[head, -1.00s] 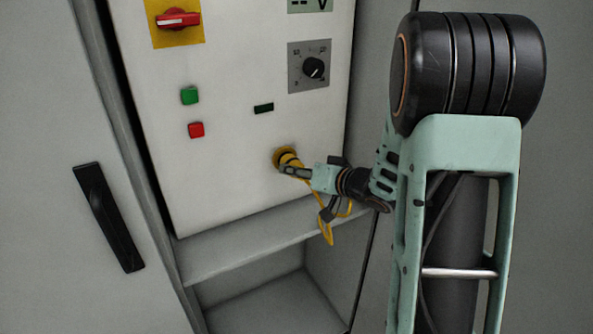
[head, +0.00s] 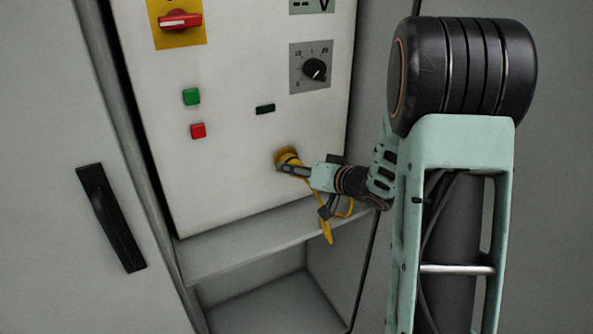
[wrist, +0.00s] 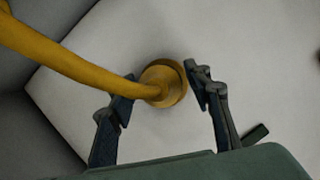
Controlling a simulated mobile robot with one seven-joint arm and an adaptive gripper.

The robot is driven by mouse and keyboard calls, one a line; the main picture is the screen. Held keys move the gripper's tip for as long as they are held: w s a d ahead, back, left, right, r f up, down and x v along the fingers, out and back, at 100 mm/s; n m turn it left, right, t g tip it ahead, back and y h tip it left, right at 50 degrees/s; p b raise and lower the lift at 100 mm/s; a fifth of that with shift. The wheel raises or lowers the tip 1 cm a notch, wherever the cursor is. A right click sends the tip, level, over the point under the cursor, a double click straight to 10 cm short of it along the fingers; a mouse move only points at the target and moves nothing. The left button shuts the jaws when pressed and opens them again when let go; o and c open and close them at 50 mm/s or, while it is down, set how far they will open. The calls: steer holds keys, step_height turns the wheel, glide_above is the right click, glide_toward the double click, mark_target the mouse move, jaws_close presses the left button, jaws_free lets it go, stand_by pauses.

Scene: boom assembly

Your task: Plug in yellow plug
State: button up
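The yellow plug (head: 287,156) sits against the lower part of the white panel, and its yellow cable (head: 326,229) hangs in a loop below my gripper. In the wrist view the round plug (wrist: 163,83) meets the panel face, with the thick cable (wrist: 70,64) running off to the upper left. My gripper (head: 281,168) is at the plug. In the wrist view my gripper (wrist: 160,78) has its fingers spread, one on each side of the plug. The left finger is close to the cable; contact cannot be told. The socket is hidden behind the plug.
The white panel (head: 225,180) carries a red rotary switch (head: 180,21), a green button (head: 191,97), a red button (head: 198,131) and a black knob (head: 314,69). A grey ledge (head: 240,245) runs below it. A cabinet door with a black handle (head: 110,217) stands at left.

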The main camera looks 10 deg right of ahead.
steer(key=shift+o, duration=0.6)
steer(key=shift+s, duration=0.1)
steer(key=v, duration=1.2)
